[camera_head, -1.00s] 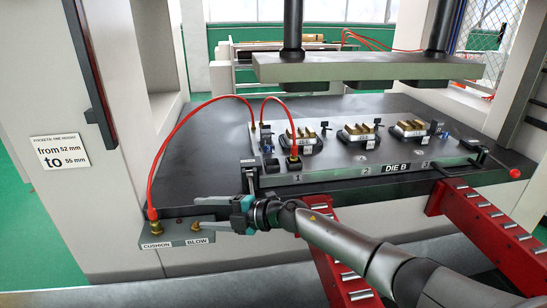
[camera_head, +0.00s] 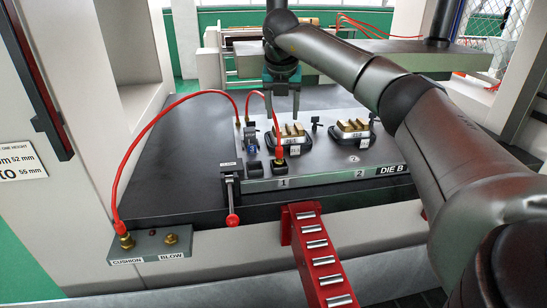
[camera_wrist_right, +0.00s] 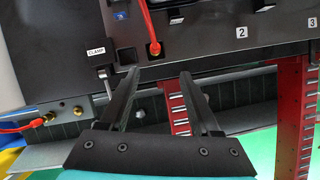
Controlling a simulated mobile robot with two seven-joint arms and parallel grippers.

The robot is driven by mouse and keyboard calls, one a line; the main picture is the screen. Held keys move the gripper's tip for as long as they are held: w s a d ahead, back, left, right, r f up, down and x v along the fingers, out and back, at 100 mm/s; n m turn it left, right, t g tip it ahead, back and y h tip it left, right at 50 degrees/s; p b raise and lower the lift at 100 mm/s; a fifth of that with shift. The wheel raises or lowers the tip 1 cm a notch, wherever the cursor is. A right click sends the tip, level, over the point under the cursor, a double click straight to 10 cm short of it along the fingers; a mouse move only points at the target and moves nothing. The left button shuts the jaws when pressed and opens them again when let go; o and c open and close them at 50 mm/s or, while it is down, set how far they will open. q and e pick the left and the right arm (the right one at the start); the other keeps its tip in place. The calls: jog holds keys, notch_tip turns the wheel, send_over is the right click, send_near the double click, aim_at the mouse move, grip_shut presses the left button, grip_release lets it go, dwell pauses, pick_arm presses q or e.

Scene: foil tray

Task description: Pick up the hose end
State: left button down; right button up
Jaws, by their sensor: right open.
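My left gripper is not in view.
A longer red hose (camera_head: 163,117) runs to the CUSHION fitting; the BLOW fitting (camera_head: 171,240) is bare. The clamp lever (camera_head: 232,200) with its red knob hangs at the front edge. Brass-topped die blocks (camera_head: 292,138) stand near the gripper. A red roller rail (camera_head: 316,255) projects forward.

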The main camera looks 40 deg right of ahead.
send_over(279, 148)
jog(key=s+a, duration=0.1)
jog(key=s, duration=0.1)
notch_tip(279, 148, down, 9)
jog(key=x, duration=0.2)
jog(key=b+x, duration=0.1)
jog(key=shift+w+a+f, duration=0.25)
jog(key=shift+w+f, duration=0.05)
jog(key=shift+w+d+f, duration=0.1)
jog(key=shift+d+f, duration=0.1)
jog(key=shift+f, duration=0.3)
grip_shut()
dwell(0.8)
